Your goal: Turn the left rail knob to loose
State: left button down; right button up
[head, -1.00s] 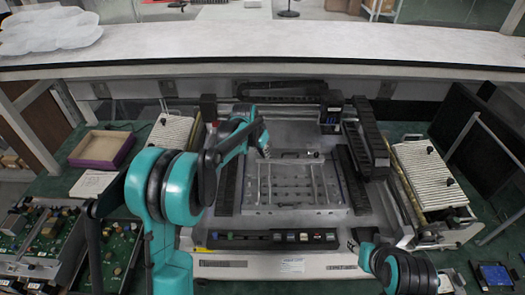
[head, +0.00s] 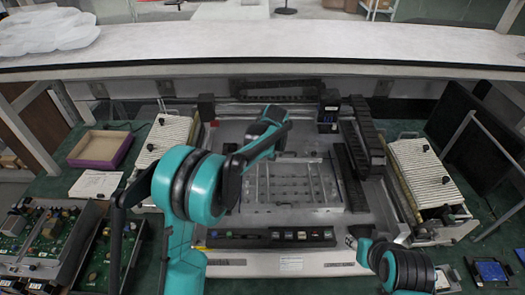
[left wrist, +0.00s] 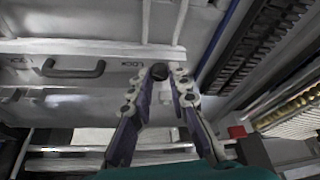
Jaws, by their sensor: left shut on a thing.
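In the left wrist view, my left gripper (left wrist: 162,76) is shut on a small dark round knob (left wrist: 160,70), with one finger on each side of it. The knob sits on a grey metal plate beside printed lettering that looks like "LOCK". In the head view, my left forearm reaches over the back left part of the grey plate fixture (head: 330,208); the fingers and the knob are hidden behind it. My right gripper (head: 352,241) is low at the front right of the machine, away from the fixture; its fingers are too small to read.
A dark bar handle (left wrist: 72,70) is on the plate near the knob. A black cable chain (head: 367,135) and a ribbed right tray (head: 425,170) flank the fixture. A dark strip with small parts (head: 270,238) lies in front. Circuit boards (head: 40,235) lie at left.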

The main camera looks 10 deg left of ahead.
pick_arm(q)
jog(key=n, duration=0.2)
jog(key=n+g+y, duration=0.1)
jog(key=n, duration=0.1)
jog(key=shift+w+d+n+p, duration=0.15)
jog(key=shift+n+p, duration=0.15)
jog(key=shift+n, duration=0.1)
jog(key=shift+g, duration=0.3)
jog(key=c, duration=1.4)
grip_release()
jog(key=shift+c, duration=0.2)
jog(key=v, duration=1.2)
jog(key=shift+d, duration=0.2)
jog(key=shift+f, duration=0.1)
